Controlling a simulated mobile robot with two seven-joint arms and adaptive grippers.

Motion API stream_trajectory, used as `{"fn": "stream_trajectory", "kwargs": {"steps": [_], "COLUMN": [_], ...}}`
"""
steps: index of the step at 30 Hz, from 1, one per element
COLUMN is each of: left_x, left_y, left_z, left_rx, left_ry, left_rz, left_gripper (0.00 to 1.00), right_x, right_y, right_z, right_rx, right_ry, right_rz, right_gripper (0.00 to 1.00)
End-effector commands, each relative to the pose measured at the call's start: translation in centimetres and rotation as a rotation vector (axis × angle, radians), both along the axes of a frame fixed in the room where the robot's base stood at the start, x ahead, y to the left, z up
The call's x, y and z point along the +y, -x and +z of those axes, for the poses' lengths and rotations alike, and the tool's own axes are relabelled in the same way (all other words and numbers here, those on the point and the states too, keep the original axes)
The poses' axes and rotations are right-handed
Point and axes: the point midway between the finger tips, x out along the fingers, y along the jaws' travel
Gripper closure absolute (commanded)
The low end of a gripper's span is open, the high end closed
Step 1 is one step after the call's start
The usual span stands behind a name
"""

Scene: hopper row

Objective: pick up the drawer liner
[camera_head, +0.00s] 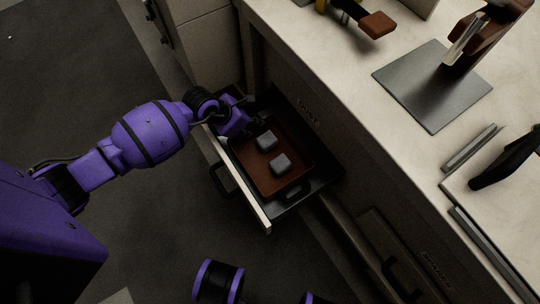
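The drawer liner looks like a reddish-brown shallow tray (259,182) lying in an open dark drawer (316,178). Two small grey blocks lie on it, one (266,141) nearer my gripper and one (280,163) nearer its middle. My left gripper (257,122) reaches over the drawer's upper-left end, at the liner's upper edge. Its fingers are dark and small against the dark drawer, so I cannot tell whether they are open or touch the liner. My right gripper is not in view.
The drawer's pale front (236,190) has a dark handle (222,180). A pale countertop (345,75) runs above it, with a dark metal plate (430,88) and a brown-handled tool (376,24). A shut drawer (388,250) sits at lower right. The floor at left is clear.

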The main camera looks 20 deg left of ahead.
Motion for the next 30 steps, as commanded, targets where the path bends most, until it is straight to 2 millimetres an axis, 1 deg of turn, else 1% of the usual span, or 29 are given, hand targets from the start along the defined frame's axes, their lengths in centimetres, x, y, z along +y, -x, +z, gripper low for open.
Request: {"fn": "stream_trajectory", "kwargs": {"steps": [8,11,14,21,24,27,30], "left_x": [0.0,0.0,0.0,0.0,0.0,-0.1,0.0], "left_y": [-0.1,-0.1,-0.2,-0.2,-0.1,-0.1,-0.1], "left_z": [0.1,0.5,1.9,6.9,8.5,9.5,10.1], "left_rx": [-0.002,-0.003,-0.006,-0.008,-0.006,-0.004,-0.003], "left_ry": [0.001,0.001,0.001,0.002,0.002,0.001,0.001], "left_rz": [0.0,0.0,-0.001,-0.002,-0.001,0.0,-0.001], "left_gripper": [1.0,1.0,1.0,1.0,1.0,1.0,1.0], "right_x": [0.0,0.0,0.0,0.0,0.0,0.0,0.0], "right_y": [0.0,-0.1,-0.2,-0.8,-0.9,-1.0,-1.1], "right_z": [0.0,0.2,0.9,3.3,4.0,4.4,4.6], "right_rx": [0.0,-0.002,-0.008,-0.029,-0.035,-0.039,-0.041], "right_ry": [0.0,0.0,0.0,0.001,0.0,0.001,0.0], "right_rz": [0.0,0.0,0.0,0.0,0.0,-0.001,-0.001], "right_gripper": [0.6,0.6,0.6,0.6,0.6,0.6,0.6]}}
